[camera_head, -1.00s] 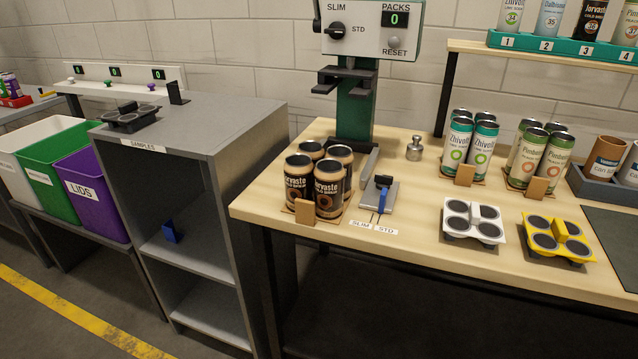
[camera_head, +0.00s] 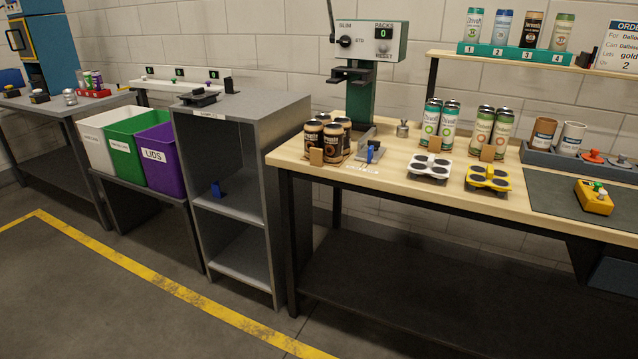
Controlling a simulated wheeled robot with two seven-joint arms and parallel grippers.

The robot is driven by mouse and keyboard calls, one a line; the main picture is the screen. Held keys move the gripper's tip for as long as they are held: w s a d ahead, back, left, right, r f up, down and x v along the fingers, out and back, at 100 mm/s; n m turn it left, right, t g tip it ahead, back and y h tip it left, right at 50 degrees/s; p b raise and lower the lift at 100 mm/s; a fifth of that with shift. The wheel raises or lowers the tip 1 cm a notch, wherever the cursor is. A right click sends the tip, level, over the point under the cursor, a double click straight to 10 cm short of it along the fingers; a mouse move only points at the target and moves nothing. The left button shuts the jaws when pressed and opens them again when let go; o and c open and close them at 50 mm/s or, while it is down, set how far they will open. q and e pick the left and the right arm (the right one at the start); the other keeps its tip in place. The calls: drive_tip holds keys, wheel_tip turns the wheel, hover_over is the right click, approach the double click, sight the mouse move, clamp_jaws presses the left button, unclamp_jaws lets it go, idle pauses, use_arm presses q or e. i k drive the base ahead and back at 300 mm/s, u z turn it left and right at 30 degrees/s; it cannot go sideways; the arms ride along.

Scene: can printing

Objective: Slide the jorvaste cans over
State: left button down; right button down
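The black and copper Jorvaste cans (camera_head: 329,141) stand upright in a tight group near the left end of the wooden workbench. They rest on a flat base with a small brown block (camera_head: 316,157) at its front. A green press machine (camera_head: 361,98) stands just behind and to their right. A grey slide with a blue piece (camera_head: 374,151) lies to the right of the cans. Neither my left nor my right gripper is in view.
White (camera_head: 429,166) and yellow (camera_head: 488,178) can carriers lie on the bench (camera_head: 402,187). Several Chivolt and Pendant-like cans stand behind them. A grey shelf cabinet (camera_head: 279,190) stands left of the bench, then purple (camera_head: 163,160), green and white bins. The floor in front is clear.

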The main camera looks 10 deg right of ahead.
sight(327, 142)
drive_tip(key=z, duration=0.7)
drive_tip(key=i, duration=0.55)
drive_tip(key=z, duration=0.7)
drive_tip(key=i, duration=0.9)
drive_tip(key=u, duration=0.3)
